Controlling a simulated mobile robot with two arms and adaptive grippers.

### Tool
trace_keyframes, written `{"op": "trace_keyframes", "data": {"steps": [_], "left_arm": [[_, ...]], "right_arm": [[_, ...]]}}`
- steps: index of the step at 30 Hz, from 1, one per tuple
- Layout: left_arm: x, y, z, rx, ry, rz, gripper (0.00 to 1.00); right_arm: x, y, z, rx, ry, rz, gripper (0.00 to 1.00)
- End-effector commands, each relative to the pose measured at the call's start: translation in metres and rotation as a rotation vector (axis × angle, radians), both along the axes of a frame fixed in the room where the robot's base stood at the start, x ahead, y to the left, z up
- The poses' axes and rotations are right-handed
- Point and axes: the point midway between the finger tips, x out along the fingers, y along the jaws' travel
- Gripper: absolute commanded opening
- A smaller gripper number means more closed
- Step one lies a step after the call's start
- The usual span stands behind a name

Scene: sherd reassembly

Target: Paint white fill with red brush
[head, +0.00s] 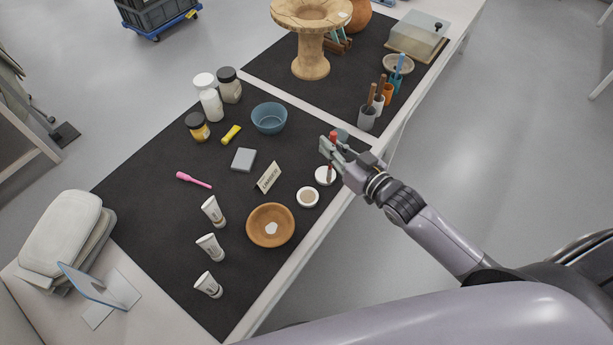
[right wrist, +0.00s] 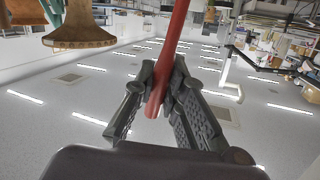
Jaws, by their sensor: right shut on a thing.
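My right gripper (head: 335,150) is shut on a red brush (head: 333,135). In the right wrist view the two fingers (right wrist: 160,85) clamp its red handle (right wrist: 174,42). The brush stands near upright, its lower end over a small round white dish (head: 322,178); whether its tip touches the dish's content I cannot tell. An orange-brown bowl (head: 257,236) lies to the left of the gripper, with a white patch (head: 271,228) on its inside. A second small dish (head: 307,197) with beige content sits between them. My left gripper is not in view.
A tent card (head: 268,177), a grey block (head: 244,160), a blue bowl (head: 269,117), a pink tool (head: 193,180) and several tubes lie on the black mat (head: 150,190). Cups with brushes (head: 367,118) stand behind the gripper. The table's right edge runs under my arm.

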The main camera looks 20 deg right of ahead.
Motion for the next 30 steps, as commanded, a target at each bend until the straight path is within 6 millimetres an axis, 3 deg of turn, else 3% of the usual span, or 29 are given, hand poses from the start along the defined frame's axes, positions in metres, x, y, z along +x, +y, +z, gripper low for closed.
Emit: {"op": "trace_keyframes", "data": {"steps": [12,17,30], "left_arm": [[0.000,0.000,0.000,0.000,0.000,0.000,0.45],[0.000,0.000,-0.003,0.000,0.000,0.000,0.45],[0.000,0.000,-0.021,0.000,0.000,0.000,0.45]], "right_arm": [[0.000,0.001,0.000,0.000,0.000,0.000,0.00],[-0.004,0.012,-0.005,0.003,0.003,0.005,0.00],[-0.035,0.115,-0.024,0.007,0.010,0.018,0.00]]}}
